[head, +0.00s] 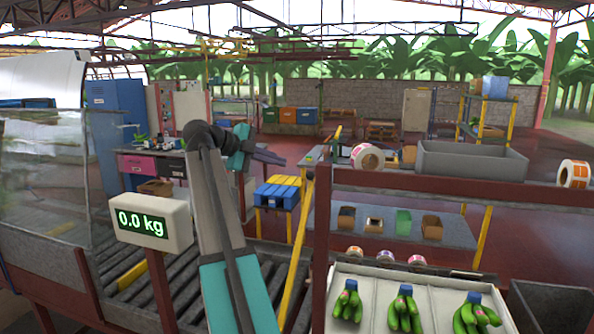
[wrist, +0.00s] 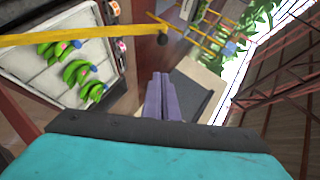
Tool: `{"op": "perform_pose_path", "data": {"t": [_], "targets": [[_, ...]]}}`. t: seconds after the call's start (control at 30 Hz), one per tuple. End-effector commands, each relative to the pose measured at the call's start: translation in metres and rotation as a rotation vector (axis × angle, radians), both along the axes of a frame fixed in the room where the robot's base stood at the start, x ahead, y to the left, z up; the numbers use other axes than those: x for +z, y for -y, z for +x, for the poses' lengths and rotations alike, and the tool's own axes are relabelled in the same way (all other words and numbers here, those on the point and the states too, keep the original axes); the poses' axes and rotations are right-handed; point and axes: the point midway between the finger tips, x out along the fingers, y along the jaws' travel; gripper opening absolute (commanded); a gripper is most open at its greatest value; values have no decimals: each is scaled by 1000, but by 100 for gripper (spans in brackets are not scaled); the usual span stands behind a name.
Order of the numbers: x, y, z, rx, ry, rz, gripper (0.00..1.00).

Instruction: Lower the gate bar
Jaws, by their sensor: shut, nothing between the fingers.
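The gate bar (head: 300,235) is a long yellow bar in the head view. It stands raised at a steep tilt over the roller conveyor, its top leaning right. My gripper (wrist: 160,78) has purple-grey fingers, shut together and empty, pointing toward a spot below the knob in the picture. Fingers and bar look apart.
A scale display (head: 150,224) reading 0.0 kg stands left of my arm. A tray (head: 375,295) with green banana bunches lies right of the bar. A brown rail (head: 450,187) carries a grey bin (head: 470,162) and label rolls.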

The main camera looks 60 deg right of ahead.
Motion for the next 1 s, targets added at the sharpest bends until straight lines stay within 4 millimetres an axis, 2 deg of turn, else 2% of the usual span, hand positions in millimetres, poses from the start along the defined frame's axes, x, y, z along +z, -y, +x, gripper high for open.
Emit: {"op": "perform_pose_path", "data": {"t": [0.27,0.87,1.0], "targets": [[-6,15,-8,-2,-1,1,0],[-40,86,-39,-4,-2,1,0],[-48,97,-30,-3,-2,2,0]]}}
